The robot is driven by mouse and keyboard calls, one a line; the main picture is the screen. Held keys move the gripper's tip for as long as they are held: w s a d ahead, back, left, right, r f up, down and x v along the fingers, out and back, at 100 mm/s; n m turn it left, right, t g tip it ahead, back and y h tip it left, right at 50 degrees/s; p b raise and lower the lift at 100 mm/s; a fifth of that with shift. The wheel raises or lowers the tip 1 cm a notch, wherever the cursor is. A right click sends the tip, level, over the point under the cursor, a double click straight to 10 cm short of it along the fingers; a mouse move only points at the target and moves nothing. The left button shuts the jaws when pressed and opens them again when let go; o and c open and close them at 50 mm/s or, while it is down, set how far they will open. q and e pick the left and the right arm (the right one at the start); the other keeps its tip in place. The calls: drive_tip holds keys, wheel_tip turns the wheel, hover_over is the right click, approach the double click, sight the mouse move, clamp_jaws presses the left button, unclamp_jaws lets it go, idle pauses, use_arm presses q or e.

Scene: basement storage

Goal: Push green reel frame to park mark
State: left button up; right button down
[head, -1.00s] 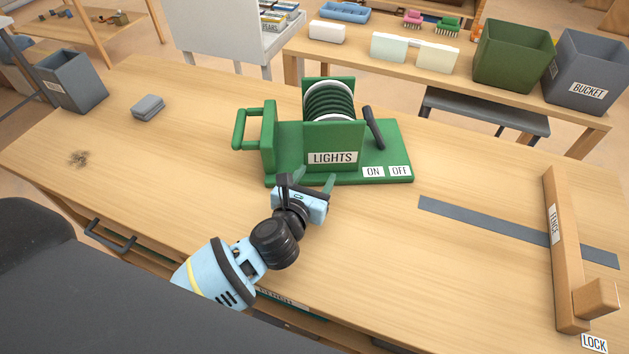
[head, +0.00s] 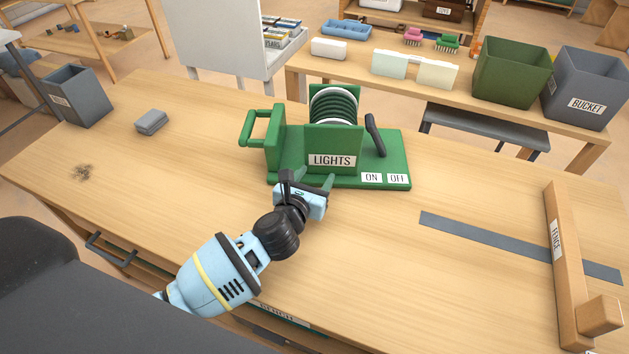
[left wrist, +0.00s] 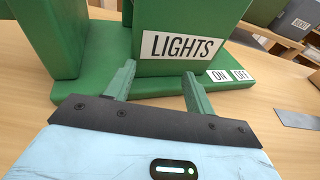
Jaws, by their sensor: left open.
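The green reel frame (head: 290,157) stands upright on the workbench, with a dark green coil, a LIGHTS label, ON and OFF labels, a green side handle and a black lever. A flat grey strip (head: 515,247) lies on the bench to its right; no mark that reads as a park mark is legible. My left gripper (head: 314,181) is at the frame's front edge, below the LIGHTS label. In the left wrist view its two green fingers (left wrist: 158,88) are apart and empty, over or against the base's front edge; contact is unclear. My right gripper is not seen.
A wooden fence (head: 565,262) with a block crosses the strip at the right. A grey cloth-like block (head: 151,121) and a grey bin (head: 77,95) are on the left. The bench between the frame and strip is clear. A green bin (head: 512,68) stands on the table behind.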

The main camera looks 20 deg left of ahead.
sight(309, 162)
use_arm(q)
drive_tip(key=shift+w+a, duration=0.1)
drive_tip(key=shift+w, duration=0.05)
drive_tip(key=shift+w+a, duration=0.45)
drive_tip(key=shift+w, duration=0.25)
drive_tip(key=shift+w+a, duration=0.5)
drive_tip(key=shift+w, duration=0.25)
drive_tip(key=shift+w+a, duration=0.45)
drive_tip(key=shift+w, duration=0.25)
drive_tip(key=shift+s+r+p, duration=0.1)
drive_tip(key=shift+s+p, duration=0.6)
drive_tip(key=shift+s, duration=0.8)
drive_tip(key=shift+s+p, duration=0.4)
drive_tip(key=shift+s, duration=1.1)
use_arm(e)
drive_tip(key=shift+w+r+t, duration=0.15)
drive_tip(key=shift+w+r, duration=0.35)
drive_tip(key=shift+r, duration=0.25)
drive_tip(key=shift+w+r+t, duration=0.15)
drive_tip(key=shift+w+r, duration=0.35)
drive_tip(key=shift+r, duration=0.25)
